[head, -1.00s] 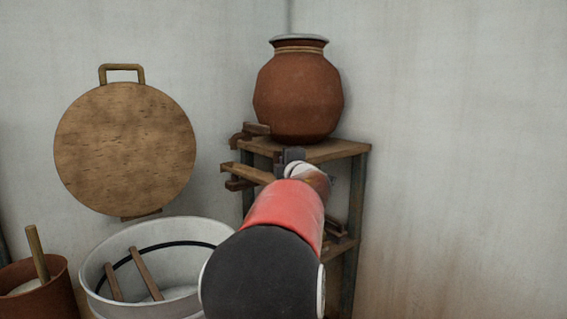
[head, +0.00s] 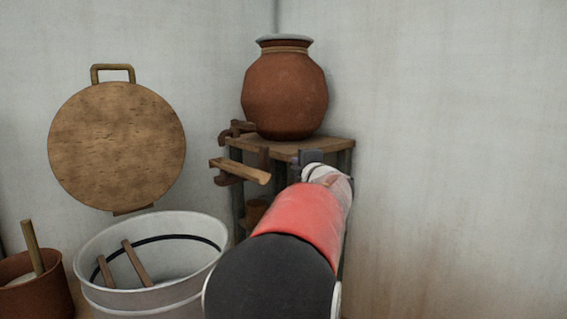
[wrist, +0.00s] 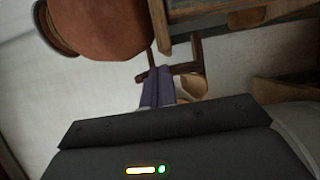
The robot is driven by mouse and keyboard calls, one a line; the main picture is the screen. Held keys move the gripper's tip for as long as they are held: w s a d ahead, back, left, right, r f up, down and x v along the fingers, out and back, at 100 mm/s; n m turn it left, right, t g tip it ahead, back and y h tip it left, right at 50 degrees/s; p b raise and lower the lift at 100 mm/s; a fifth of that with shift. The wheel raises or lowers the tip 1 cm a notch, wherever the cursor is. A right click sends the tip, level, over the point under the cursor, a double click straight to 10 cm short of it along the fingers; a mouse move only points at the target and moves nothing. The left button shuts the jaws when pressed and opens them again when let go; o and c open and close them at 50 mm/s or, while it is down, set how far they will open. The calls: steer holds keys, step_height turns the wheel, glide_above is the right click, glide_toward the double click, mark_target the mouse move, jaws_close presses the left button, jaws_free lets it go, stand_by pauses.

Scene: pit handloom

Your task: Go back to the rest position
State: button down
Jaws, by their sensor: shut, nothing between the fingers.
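My gripper shows in the wrist view (wrist: 157,88) as two purple-grey fingers pressed together with nothing between them. In the head view the end of my gripper (head: 309,158) is a small dark shape in front of the wooden corner shelf (head: 330,147), just below its top board. My arm hides much of the shelf's lower part. A light wooden bar (head: 240,171) with dark brackets sticks out to the left of the gripper, apart from it in the picture. In the wrist view a dark wooden bracket (wrist: 185,68) lies just beyond the fingertips.
A clay pot (head: 285,92) with a metal lid stands on the shelf. A round wooden board (head: 117,147) leans against the left wall. A white tub (head: 95,247) with two sticks and a clay bucket (head: 45,300) stand at lower left. The right wall side looks clear.

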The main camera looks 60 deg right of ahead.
steer(key=shift+s+d, duration=0.2)
steer(key=shift+s, duration=0.55)
steer(key=w+a+f+m+g+y, duration=0.1)
steer(key=w+a+f+m, duration=0.15)
steer(key=a, duration=0.55)
steer(key=w+a+f+m+g+y, duration=0.1)
steer(key=w+a+f+m, duration=0.2)
steer(key=a, duration=0.5)
steer(key=w+a+f+m+g+y, duration=0.1)
steer(key=a+f+m, duration=0.1)
steer(key=a+m, duration=0.45)
steer(key=s+a+f+g+y, duration=0.2)
steer(key=s+a+f, duration=0.2)
steer(key=a, duration=0.5)
steer(key=s+a+f+n+g+y, duration=0.1)
steer(key=s+a+f+y, duration=0.2)
steer(key=a, duration=0.7)
steer(key=s+a+f+g+y, duration=0.2)
steer(key=s+a+f, duration=0.4)
steer(key=a+f, duration=0.3)
steer(key=shift+s+a+n+g+y, duration=0.35)
steer(key=shift+a+y, duration=0.15)
steer(key=shift+a, duration=0.1)
